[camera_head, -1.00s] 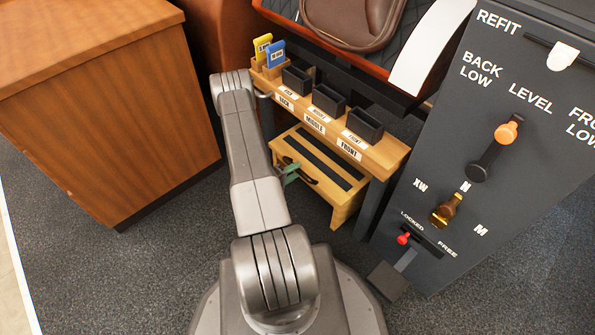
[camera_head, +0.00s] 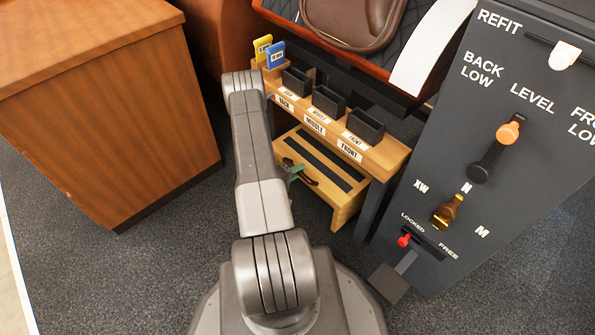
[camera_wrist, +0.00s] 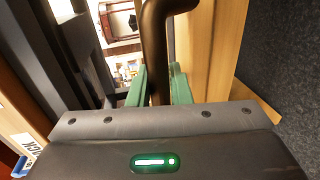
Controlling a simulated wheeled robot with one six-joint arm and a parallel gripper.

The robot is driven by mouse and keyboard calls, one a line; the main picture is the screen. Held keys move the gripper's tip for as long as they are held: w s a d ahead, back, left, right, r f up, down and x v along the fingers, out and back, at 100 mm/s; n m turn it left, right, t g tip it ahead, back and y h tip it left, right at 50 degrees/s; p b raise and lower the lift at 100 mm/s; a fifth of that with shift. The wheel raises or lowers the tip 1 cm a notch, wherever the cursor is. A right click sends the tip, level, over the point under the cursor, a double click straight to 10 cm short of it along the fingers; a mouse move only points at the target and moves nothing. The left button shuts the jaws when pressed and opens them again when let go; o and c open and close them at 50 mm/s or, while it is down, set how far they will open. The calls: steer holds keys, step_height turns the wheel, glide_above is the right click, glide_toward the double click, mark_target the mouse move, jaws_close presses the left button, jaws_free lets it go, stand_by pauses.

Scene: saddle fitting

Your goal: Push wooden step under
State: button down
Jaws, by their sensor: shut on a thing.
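The wooden step (camera_head: 348,203) is a pale wood block with dark tread strips on top. It stands on the floor, partly beneath the labelled wooden shelf, with its front end out in the open. My gripper (camera_head: 295,172) is at the step's near side, its green fingers partly hidden by my arm. In the wrist view, the green fingers of my gripper (camera_wrist: 160,85) are shut on a dark curved handle (camera_wrist: 158,35). The step's wood side (camera_wrist: 215,50) runs just right of the handle there.
The wooden shelf (camera_head: 385,158) carries several black bins and blue and yellow tags. A dark post stands right of the step. The grey lever panel (camera_head: 440,130) is at the right, a wooden cabinet (camera_head: 110,120) at the left. Carpet between cabinet and arm is clear.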

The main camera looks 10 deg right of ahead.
mark_target(315, 165)
steer(key=b+x, duration=0.1)
steer(key=x, duration=0.1)
steer(key=r+b+x, duration=0.1)
steer(key=x, duration=0.5)
steer(key=shift+d+r+b, duration=0.15)
steer(key=shift+r+b, duration=0.05)
steer(key=shift+b, duration=0.2)
steer(key=shift+w+d+r, duration=0.15)
steer(key=shift+w, duration=0.05)
steer(key=c, duration=1.4)
jaws_free()
steer(key=shift+d, duration=0.15)
steer(key=shift+o, duration=0.2)
steer(key=p+v, duration=0.3)
steer(key=v, duration=1)
steer(key=shift+a+p, duration=0.35)
steer(key=shift+s+d, duration=0.1)
